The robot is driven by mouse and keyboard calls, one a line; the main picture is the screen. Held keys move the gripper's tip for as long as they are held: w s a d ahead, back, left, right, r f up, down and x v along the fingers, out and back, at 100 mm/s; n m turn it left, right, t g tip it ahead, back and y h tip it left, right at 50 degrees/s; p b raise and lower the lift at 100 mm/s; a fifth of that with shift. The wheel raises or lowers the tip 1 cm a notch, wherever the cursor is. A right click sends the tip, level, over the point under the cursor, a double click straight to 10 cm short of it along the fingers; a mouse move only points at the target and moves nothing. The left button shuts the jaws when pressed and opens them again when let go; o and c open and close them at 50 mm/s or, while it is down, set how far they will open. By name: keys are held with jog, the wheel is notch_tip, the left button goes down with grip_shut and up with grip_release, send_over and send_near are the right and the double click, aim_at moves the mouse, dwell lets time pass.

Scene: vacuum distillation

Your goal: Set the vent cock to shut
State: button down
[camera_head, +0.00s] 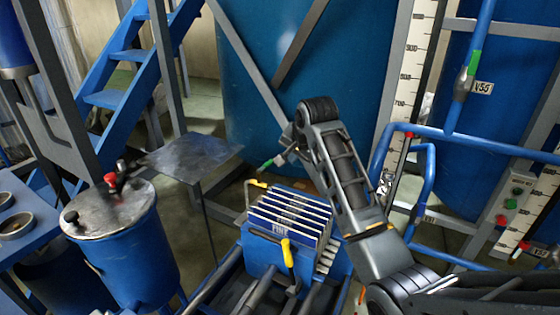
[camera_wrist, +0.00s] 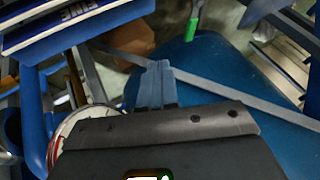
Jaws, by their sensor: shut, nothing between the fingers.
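My gripper (camera_wrist: 158,68) shows in the wrist view with its two grey fingers together and nothing between them. No cock is clearly marked as the vent cock, so I cannot tell which fitting it is. A red-handled fitting (camera_head: 110,179) stands on the lid of the blue vessel at the left in the head view, away from my arm. A green-handled fitting (camera_head: 267,163) shows beside the end of my arm. A green handle on a grey stem (camera_wrist: 191,30) also shows beyond my fingertips in the wrist view, apart from them.
A blue plate stack (camera_head: 290,218) with a yellow-handled lever (camera_head: 287,252) stands below my arm. A large blue tank (camera_head: 345,65) is behind. Blue stairs (camera_head: 125,75) are at the back left.

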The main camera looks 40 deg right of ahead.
aim_at(272, 163)
jog(key=w+d+f+p, duration=0.1)
jog(key=w+f, duration=0.5)
jog(key=w, duration=0.2)
jog(key=shift+w+f, duration=0.25)
jog(key=shift+f, duration=0.15)
jog(key=shift+w+r+b, duration=0.15)
jog(key=shift+w+b, duration=0.25)
jog(key=shift+w, duration=0.3)
